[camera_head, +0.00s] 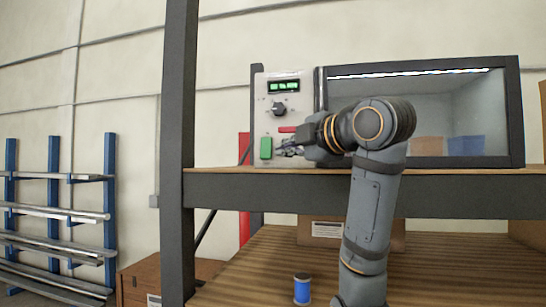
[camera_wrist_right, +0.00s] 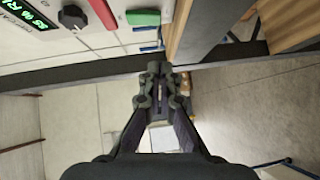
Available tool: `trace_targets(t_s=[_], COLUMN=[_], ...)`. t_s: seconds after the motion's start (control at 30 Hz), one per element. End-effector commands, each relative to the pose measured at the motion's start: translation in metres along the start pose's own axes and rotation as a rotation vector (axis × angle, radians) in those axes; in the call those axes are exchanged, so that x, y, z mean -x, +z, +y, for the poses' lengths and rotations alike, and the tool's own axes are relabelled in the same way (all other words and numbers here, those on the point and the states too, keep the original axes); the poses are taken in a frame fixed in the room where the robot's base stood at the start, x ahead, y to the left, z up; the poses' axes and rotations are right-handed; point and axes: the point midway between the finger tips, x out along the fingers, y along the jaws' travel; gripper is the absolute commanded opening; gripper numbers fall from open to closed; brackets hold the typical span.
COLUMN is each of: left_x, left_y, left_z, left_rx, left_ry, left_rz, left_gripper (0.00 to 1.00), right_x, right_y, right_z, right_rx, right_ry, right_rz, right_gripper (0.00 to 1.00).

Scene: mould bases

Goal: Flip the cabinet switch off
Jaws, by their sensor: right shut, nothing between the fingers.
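The cabinet (camera_head: 300,82) stands on the upper shelf, its pale control panel at the left. The panel has a lit green display (camera_head: 284,87), a black knob (camera_head: 279,109), a red part (camera_head: 288,129) and a green switch-like block (camera_head: 266,148) low down. My right gripper (camera_head: 284,149) is in front of the lower panel, just right of the green block, shut and empty. In the right wrist view the gripper (camera_wrist_right: 156,76) shows its fingertips together below the green block (camera_wrist_right: 143,18), with a visible gap. The knob (camera_wrist_right: 72,17) and the red part (camera_wrist_right: 103,13) also show there. My left gripper is out of view.
A dark upright post (camera_head: 179,150) stands left of the cabinet. The dark shelf edge (camera_head: 270,190) runs below it. A blue spool (camera_head: 302,290) and a cardboard box (camera_head: 318,229) are on the lower wooden shelf. A blue rack with metal bars (camera_head: 56,213) stands far left.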

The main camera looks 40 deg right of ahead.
Motion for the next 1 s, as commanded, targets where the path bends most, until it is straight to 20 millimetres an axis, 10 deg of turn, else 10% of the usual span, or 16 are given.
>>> trace_targets(t_s=[0.4, 1.0], left_x=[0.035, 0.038], left_y=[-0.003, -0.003], left_z=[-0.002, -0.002], left_rx=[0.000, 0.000], left_ry=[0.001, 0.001], left_rz=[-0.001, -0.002], left_gripper=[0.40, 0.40], right_x=[-0.083, -0.099], right_y=[0.013, 0.029], right_z=[0.002, -0.001], right_rx=[0.000, 0.001], right_ry=[-0.004, 0.001], right_rz=[-0.005, 0.000], right_gripper=[0.00, 0.00])
